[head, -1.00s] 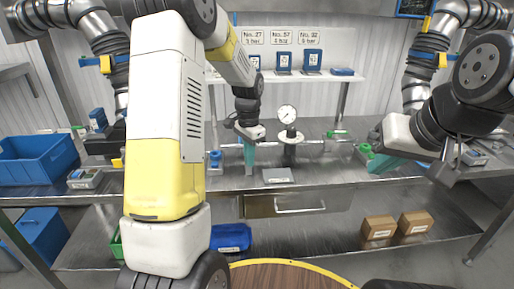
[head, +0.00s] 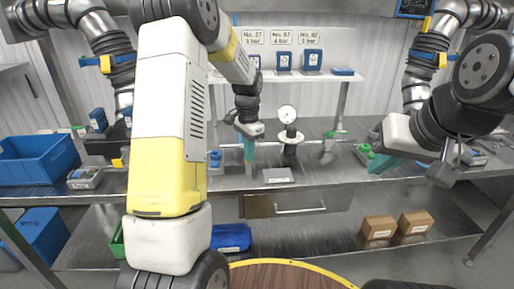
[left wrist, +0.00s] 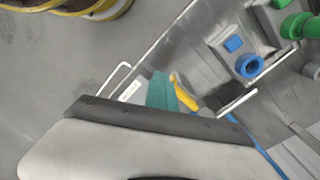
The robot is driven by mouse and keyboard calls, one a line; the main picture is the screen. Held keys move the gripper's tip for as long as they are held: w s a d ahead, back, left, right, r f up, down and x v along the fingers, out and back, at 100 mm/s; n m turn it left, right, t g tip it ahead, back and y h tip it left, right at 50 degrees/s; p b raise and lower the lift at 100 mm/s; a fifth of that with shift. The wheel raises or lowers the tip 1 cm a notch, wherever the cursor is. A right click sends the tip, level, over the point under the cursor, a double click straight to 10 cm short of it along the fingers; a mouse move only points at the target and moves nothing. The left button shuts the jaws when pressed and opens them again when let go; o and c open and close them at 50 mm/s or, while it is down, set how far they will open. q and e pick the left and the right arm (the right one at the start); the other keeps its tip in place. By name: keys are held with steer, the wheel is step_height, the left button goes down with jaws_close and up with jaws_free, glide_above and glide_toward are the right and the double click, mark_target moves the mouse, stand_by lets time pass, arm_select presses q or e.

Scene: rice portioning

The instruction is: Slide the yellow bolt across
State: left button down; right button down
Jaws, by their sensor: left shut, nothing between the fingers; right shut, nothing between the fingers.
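A yellow piece (left wrist: 184,94), which looks like the bolt, shows in the left wrist view right beside the teal fingers of my left gripper (left wrist: 162,92). I cannot tell whether they touch. In the head view my left gripper (head: 249,152) is shut and empty, pointing down over the bench left of the gauge. A small yellow piece (head: 126,153) shows left of my left arm, beside a dark block; I cannot tell whether it is the same part. My right gripper (head: 384,164) is shut and empty at the right of the bench, near a green knob.
A gauge (head: 288,115) on a post stands on a horizontal pipe (head: 318,142) along the bench. A blue valve (head: 215,160) is left of my left gripper; it also shows in the left wrist view (left wrist: 250,67). A blue bin (head: 38,160) is far left. A drawer handle (head: 300,210) is below.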

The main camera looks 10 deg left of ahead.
arm_select(q)
steer(key=shift+w+a, duration=0.2)
steer(key=shift+w, duration=0.55)
steer(key=shift+w+a, duration=0.2)
steer(key=shift+w, duration=0.55)
step_height(320, 180, up, 7)
steer(key=s, duration=0.2)
steer(key=shift+d, duration=0.3)
steer(key=s+d+r+n+t+h, duration=0.1)
steer(key=s+r+n+t, duration=0.25)
steer(key=s+r, duration=0.8)
steer(key=s+d+n+t, duration=0.1)
steer(key=s+n, duration=0.1)
steer(key=s, duration=0.6)
steer(key=s+d+n+t+h, duration=0.1)
steer(key=s+n, duration=0.1)
steer(key=s, duration=0.6)
steer(key=shift+n+t, duration=0.35)
steer(key=shift+r, duration=0.1)
